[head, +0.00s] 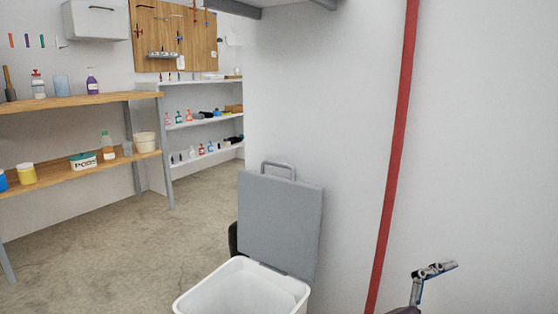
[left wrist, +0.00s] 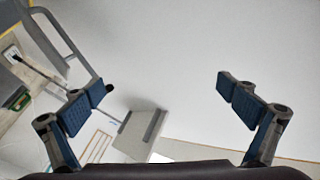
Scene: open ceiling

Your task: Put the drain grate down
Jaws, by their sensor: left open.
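I cannot make out a drain grate in either view. My left gripper (left wrist: 163,84) shows in the left wrist view with its two blue-padded fingers wide apart and nothing between them. In the head view one gripper (head: 436,270) shows at the lower right, in front of the white wall. It appears to be my right one, seen from the side, and I cannot tell whether it is open or shut. No held object shows at it.
A white bin (head: 190,301) with a raised grey lid (head: 278,220) stands at the bottom centre. Wooden shelves (head: 75,101) with bottles and tubs line the left wall. A red pipe (head: 393,160) runs down the white wall. Concrete floor (head: 120,250) is clear at left.

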